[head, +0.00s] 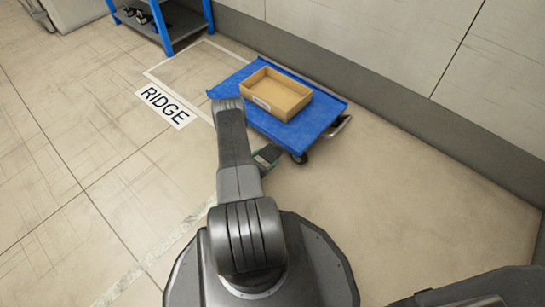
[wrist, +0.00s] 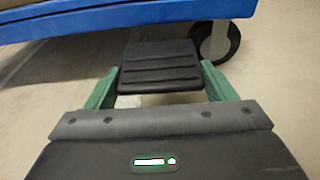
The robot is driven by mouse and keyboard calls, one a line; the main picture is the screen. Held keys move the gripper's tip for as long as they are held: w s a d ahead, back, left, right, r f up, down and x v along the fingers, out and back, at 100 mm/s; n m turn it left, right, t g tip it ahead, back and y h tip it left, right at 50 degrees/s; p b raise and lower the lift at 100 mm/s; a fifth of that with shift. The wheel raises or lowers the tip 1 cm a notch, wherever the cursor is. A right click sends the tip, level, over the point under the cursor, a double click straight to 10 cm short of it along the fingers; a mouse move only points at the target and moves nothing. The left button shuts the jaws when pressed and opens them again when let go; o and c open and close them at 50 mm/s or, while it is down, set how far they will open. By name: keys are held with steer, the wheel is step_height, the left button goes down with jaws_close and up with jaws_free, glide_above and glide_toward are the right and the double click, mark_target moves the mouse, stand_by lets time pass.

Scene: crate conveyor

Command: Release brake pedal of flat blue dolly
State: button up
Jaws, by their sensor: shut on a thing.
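The flat blue dolly (head: 330,108) stands on the floor by the wall, and its blue edge (wrist: 60,22) crosses the top of the wrist view. Its brake pedal (wrist: 160,62), a dark ridged pad, is at the near side below the deck. My gripper (wrist: 159,72) has its two green fingers on either side of the pedal and is shut on it. In the head view my gripper (head: 268,156) is at the dolly's near edge, partly hidden by my arm. The pedal's mount is hidden.
An open cardboard box (head: 290,105) sits on the deck. A dolly wheel (wrist: 216,42) is close right of the pedal. A blue rack (head: 170,30) stands behind at the left. A floor label reading RIDGE (head: 165,105) lies left of the dolly. The floor at left is clear.

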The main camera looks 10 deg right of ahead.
mark_target(271, 152)
steer(key=shift+r+g+y+p, duration=0.7)
steer(key=shift+r+y+p, duration=0.1)
steer(key=shift+r+y, duration=0.15)
steer(key=shift+d+r+g+y+p, duration=0.15)
steer(key=shift+r+g+y+p, duration=0.45)
steer(key=shift+g+y, duration=0.4)
steer(key=o, duration=1.4)
steer(key=shift+w, duration=0.1)
steer(key=p+v, duration=0.4)
steer(key=v, duration=0.9)
steer(key=shift+s+r, duration=0.3)
